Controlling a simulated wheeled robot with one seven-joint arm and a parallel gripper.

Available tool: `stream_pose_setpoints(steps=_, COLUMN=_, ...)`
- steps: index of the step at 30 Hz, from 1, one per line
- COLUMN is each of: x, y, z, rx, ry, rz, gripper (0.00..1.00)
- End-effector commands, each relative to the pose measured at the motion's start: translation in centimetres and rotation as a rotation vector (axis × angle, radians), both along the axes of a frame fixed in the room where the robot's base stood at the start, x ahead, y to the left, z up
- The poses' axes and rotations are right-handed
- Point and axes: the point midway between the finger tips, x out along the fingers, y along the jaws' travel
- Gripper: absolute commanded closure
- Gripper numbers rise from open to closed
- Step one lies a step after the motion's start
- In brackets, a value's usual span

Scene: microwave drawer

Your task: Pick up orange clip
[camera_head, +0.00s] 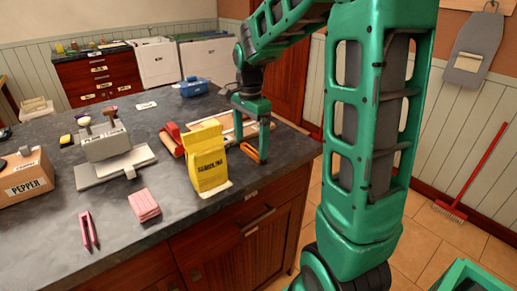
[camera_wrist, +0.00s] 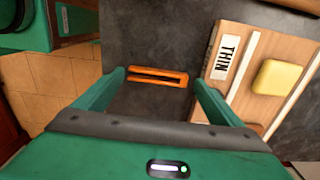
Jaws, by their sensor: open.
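The orange clip (camera_wrist: 158,76) lies flat on the dark countertop, its two long bars running side to side in the wrist view. In the head view the orange clip (camera_head: 252,153) shows near the counter's right edge, behind the yellow bag. My gripper (camera_wrist: 158,84) is open, with one green finger on each side of the clip's ends in the wrist picture. In the head view my gripper (camera_head: 253,150) points down over the clip. Whether the fingers touch the counter is not clear. Nothing is held.
A wooden board labelled THIN (camera_wrist: 215,85) with a yellow block (camera_wrist: 278,77) on it lies close to my right finger. A yellow semolina bag (camera_head: 208,160) stands in front of the clip. The counter's edge and floor are to the left in the wrist view.

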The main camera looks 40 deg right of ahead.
Motion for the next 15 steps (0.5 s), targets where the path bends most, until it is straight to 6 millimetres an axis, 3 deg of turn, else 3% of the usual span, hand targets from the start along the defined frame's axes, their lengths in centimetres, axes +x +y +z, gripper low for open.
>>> stream_pose_setpoints(steps=5, x=-0.1, y=-0.2, z=-1.7, rx=0.000, ry=0.000, rz=-0.003, gripper=0.10)
stream_pose_setpoints(steps=13, x=-0.1, y=-0.2, z=-1.9, rx=0.000, ry=-0.001, rz=-0.003, gripper=0.10)
stream_pose_setpoints(steps=15, x=-0.1, y=-0.2, z=-1.9, rx=0.000, ry=-0.001, rz=-0.003, gripper=0.27)
